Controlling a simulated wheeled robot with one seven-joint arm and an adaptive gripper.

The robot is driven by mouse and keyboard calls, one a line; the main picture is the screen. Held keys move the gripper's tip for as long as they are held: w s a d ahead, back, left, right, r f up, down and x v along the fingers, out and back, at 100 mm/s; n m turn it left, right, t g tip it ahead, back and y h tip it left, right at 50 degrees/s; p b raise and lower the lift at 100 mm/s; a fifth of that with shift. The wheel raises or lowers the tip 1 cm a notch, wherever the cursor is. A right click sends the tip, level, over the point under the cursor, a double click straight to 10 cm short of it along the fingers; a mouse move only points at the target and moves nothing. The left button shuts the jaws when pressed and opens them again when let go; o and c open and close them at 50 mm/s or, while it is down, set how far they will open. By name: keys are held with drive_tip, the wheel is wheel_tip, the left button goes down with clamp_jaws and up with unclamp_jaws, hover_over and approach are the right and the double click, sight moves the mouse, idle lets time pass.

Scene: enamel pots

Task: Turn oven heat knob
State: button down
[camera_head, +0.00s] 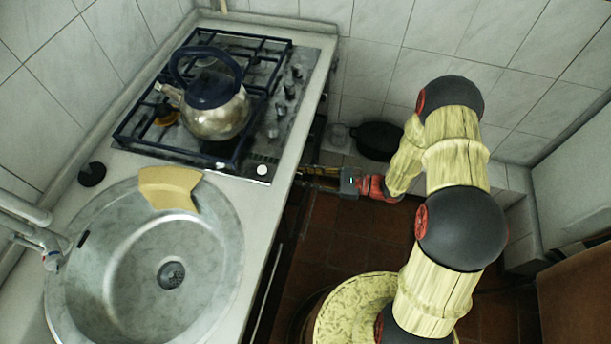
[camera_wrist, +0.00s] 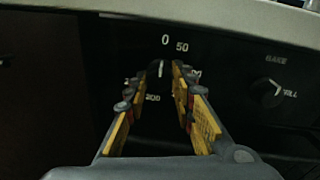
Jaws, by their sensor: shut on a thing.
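The oven heat knob (camera_wrist: 158,82) is dark on a black panel in the wrist view, with a pale pointer mark toward the top. The printed labels "0" and "50" show just above it. My gripper (camera_wrist: 160,76) has its yellow and grey fingers on either side of this knob and is shut on it. In the head view my gripper (camera_head: 308,177) reaches left to the front of the oven below the counter edge. The knob itself is hidden there.
A second knob (camera_wrist: 267,93), labelled "BAKE" and "GRILL", sits to the right. A kettle (camera_head: 217,112) stands on the gas hob (camera_head: 262,55) above. The sink (camera_head: 215,235) is at left, with a tan piece on its rim. A dark pot (camera_head: 378,141) is by the wall behind my arm.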

drive_tip(key=c, duration=1.6)
unclamp_jaws()
drive_tip(key=shift+o, duration=0.6)
drive_tip(key=shift+d, duration=0.1)
drive_tip(key=v, duration=1.2)
